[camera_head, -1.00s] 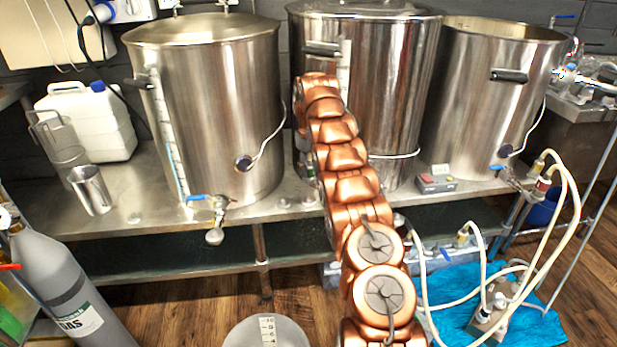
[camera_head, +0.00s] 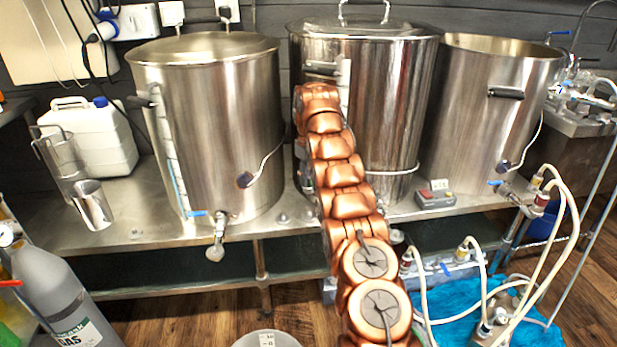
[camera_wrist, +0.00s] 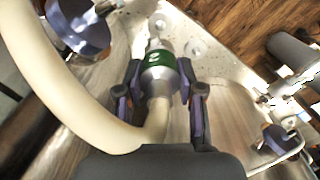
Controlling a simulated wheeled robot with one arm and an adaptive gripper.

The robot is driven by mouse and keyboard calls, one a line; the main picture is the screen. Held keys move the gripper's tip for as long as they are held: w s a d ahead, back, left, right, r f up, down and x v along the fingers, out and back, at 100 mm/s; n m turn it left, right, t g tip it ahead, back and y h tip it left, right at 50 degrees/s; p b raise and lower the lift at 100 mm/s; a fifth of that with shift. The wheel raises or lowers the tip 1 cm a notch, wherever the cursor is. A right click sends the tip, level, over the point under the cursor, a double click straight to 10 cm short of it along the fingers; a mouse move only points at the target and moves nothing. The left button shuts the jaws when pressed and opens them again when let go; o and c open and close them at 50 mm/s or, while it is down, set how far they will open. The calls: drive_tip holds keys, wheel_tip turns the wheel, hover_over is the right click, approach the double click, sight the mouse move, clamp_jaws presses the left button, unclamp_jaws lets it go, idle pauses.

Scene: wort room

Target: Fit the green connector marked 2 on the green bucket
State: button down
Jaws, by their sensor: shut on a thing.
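In the wrist view, my gripper (camera_wrist: 160,78) is shut on the connector (camera_wrist: 159,62), a metal fitting with a green band marked 2. A thick cream hose (camera_wrist: 75,105) runs from the connector and loops to the left. A metal fitting (camera_wrist: 158,24) lies in line just past the connector; whether they touch is unclear. In the head view, my copper arm hides the gripper and connector near the middle steel vessel (camera_head: 390,110). No green mark shows on any vessel, so I cannot tell which is the green bucket.
Steel vessels also stand left (camera_head: 225,130) and right (camera_head: 465,130) on the steel bench (camera_head: 130,228). A red-buttoned control box (camera_head: 436,195) sits between the middle and right ones. Hoses (camera_head: 565,230) and a pump stand on a blue cloth (camera_head: 455,300). A gas cylinder (camera_head: 60,300) is front left.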

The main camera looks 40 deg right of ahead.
sight(308, 168)
drive_tip(key=shift+r+p, duration=1.7)
drive_tip(key=shift+r, duration=0.25)
drive_tip(key=shift+a, duration=0.1)
